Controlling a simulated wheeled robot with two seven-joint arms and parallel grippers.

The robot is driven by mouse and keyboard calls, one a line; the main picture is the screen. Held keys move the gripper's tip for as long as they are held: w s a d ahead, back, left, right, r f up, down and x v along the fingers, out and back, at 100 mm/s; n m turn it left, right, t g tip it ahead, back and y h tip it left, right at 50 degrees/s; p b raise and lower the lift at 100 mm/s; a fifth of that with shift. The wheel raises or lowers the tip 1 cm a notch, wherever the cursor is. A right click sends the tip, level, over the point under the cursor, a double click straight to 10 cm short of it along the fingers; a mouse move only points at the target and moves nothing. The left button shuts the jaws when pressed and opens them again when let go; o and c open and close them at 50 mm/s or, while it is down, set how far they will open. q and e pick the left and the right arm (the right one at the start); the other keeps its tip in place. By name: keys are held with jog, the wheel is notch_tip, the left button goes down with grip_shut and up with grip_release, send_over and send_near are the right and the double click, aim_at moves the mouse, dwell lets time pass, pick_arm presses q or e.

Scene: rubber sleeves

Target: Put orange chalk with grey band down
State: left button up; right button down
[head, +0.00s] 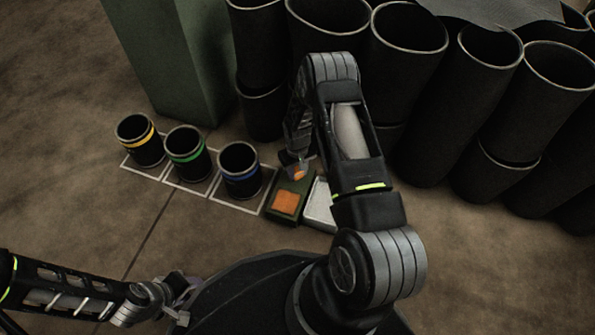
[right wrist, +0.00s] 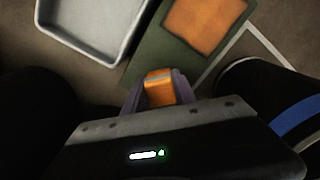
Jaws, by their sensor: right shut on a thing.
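The orange chalk with a grey band (right wrist: 159,88) is between the fingers of my right gripper (right wrist: 160,95) in the right wrist view. In the head view a bit of its orange shows at my right gripper (head: 296,168). It is held over the near edge of a green mat with an orange square (right wrist: 207,22), which also shows in the head view (head: 277,210). I cannot tell whether the chalk touches the mat. My left gripper (head: 179,303) is at the lower left, away from the mat; its fingers are too small to read.
A pale tray (head: 318,212) stands right beside the mat. Three black cups with yellow (head: 140,146), green (head: 189,158) and blue (head: 241,175) bands stand in outlined squares at left. Black tubes (head: 405,85) and a green block (head: 176,60) stand behind.

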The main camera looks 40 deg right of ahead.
aim_at(297, 169)
jog(key=c, duration=1)
grip_release()
jog(key=shift+r+p, duration=0.15)
jog(key=shift+p, duration=0.15)
notch_tip(297, 169, up, 12)
jog(key=p, duration=0.5)
